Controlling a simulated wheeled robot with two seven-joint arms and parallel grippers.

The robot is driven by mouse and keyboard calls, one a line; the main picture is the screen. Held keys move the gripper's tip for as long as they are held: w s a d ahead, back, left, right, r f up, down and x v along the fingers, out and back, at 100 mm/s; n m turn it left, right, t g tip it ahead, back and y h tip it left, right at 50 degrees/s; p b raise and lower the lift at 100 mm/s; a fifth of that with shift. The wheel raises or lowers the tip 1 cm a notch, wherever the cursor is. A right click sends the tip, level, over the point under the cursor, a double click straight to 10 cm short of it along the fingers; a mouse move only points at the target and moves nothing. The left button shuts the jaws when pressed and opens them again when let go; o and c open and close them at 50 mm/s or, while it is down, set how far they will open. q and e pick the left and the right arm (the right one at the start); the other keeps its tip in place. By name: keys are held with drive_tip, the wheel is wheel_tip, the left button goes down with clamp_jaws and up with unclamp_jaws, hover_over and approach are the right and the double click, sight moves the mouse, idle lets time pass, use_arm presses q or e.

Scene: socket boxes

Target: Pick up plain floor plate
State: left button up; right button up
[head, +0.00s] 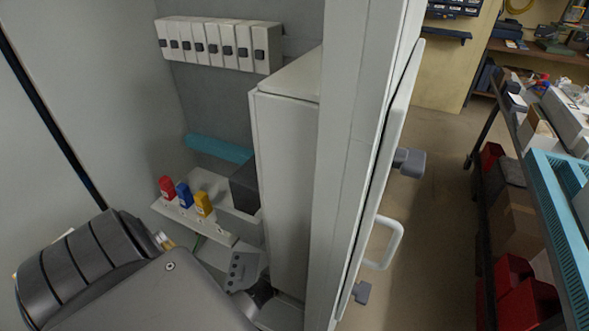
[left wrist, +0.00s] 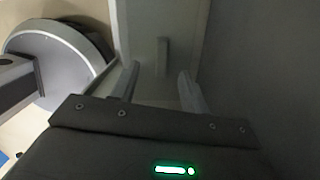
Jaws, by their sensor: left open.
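My left gripper (left wrist: 157,90) is open, its two fingers apart with nothing held between them. Ahead of the fingers in the left wrist view is a pale grey flat panel (left wrist: 145,42) with a short upright bar (left wrist: 163,55) on it. The bar lies roughly in line with the gap between the fingers. I cannot tell whether this panel is the plain floor plate. In the head view my left arm reaches in from the lower left, low inside the cabinet, and hides much of its bottom. My right gripper is not in view.
A row of several white switch boxes (head: 212,45) is on the cabinet's back wall.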

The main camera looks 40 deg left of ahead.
use_arm(q)
drive_tip(key=shift+w+a+f, duration=0.1)
drive_tip(key=shift+a+f, duration=0.05)
drive_tip(key=shift+f, duration=1.45)
drive_tip(key=shift+a+f, duration=0.15)
drive_tip(key=shift+f, duration=1.4)
clamp_jaws()
